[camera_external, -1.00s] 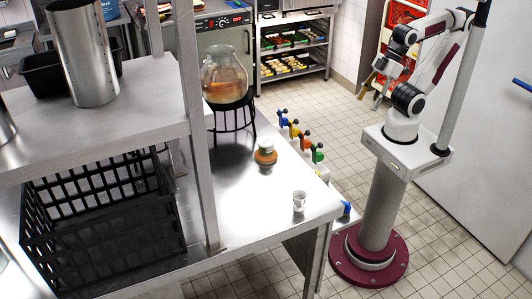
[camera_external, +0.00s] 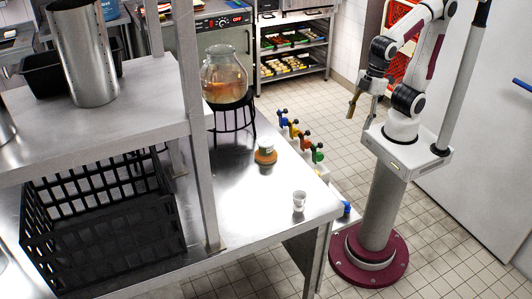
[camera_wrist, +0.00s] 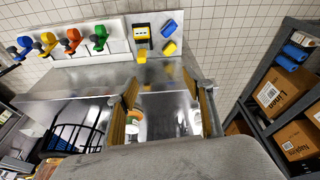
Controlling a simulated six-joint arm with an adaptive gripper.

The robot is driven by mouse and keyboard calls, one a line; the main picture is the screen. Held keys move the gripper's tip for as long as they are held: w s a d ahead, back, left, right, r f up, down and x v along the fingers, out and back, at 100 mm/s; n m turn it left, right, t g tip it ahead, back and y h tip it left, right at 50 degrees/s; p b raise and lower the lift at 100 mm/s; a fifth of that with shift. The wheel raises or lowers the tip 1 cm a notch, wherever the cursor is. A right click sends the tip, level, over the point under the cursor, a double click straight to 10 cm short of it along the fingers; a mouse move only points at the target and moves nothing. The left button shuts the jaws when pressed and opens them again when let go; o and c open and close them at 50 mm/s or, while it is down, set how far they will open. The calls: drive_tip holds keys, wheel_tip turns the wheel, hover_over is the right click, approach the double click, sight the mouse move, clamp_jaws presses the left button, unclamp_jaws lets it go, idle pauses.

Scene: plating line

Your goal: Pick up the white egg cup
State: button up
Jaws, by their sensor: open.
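The white egg cup (camera_external: 299,201) stands upright on the steel table (camera_external: 262,225), near its right front corner. In the wrist view a small pale shape between the fingers looks like the cup, but it is too small and bright to be sure. My gripper (camera_external: 362,108) is in the air right of the table, well above and apart from the cup. It is open and empty. Its two tan fingers also show spread apart in the wrist view (camera_wrist: 165,95).
A glass jar (camera_external: 224,73) sits on a black stand farther back. A black crate (camera_external: 100,225) and an upright shelf post (camera_external: 204,170) are at left. Coloured taps (camera_wrist: 70,41) line the table edge.

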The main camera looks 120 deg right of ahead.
sight(303, 196)
drive_tip(key=shift+n+t, duration=0.3)
drive_tip(key=shift+n, duration=0.3)
drive_tip(key=w+a+f, duration=0.3)
drive_tip(key=w, duration=0.4)
drive_tip(key=w+a+f, duration=0.3)
drive_tip(key=w+a, duration=0.1)
drive_tip(key=w, duration=0.4)
drive_tip(key=w+a+f, duration=0.3)
drive_tip(key=w+a, duration=0.1)
drive_tip(key=w, duration=0.3)
drive_tip(key=shift+w+f, duration=0.1)
drive_tip(key=shift+w, duration=0.3)
drive_tip(key=w, duration=0.1)
drive_tip(key=w+a, duration=0.1)
drive_tip(key=w, duration=0.1)
drive_tip(key=shift+w+a+t, duration=0.25)
drive_tip(key=shift+w+t, duration=0.1)
drive_tip(key=shift+t, duration=0.05)
drive_tip(key=shift+m+t+y, duration=0.3)
drive_tip(key=shift+t+y, duration=0.2)
drive_tip(key=shift+t, duration=0.2)
drive_tip(key=w+r, duration=0.1)
drive_tip(key=w, duration=0.1)
drive_tip(key=w+a+r, duration=0.1)
drive_tip(key=w+r, duration=0.1)
drive_tip(key=shift+a, duration=0.15)
drive_tip(key=shift+f, duration=0.2)
drive_tip(key=shift+x, duration=1.2)
